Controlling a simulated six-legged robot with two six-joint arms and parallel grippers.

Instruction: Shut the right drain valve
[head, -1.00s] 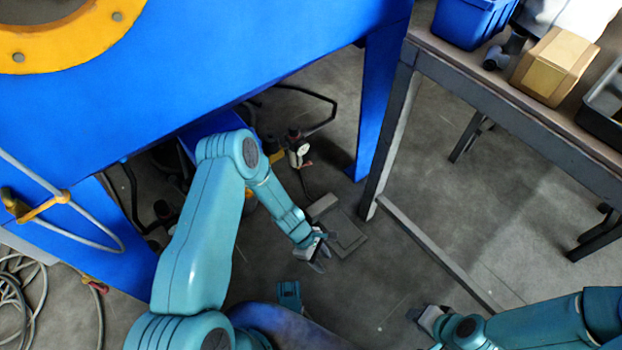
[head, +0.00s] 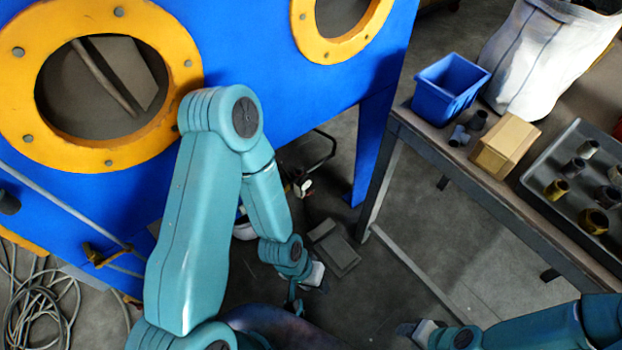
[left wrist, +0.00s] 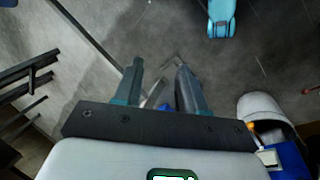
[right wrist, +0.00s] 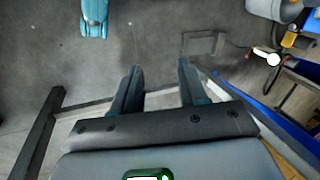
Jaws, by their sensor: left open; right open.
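I cannot pick out the right drain valve for certain. Under the blue cabinet (head: 270,100), a small white round part (head: 306,186) shows beside dark piping, partly hidden by my left arm. The right wrist view shows this white part (right wrist: 274,58) with a small red piece (right wrist: 248,53) and a yellow fitting (right wrist: 290,39) at the upper right. My left gripper (head: 308,290) is near the floor in front of the cabinet, apart from these parts; its open jaws (left wrist: 160,68) are empty. My right gripper (head: 404,328) is low at bottom centre-right; its open jaws (right wrist: 160,67) are empty.
A workbench (head: 450,160) stands at right with a blue bin (head: 447,92), a cardboard box (head: 505,144) and a tray of fittings (head: 545,180). A coiled hose (head: 40,310) lies at left.

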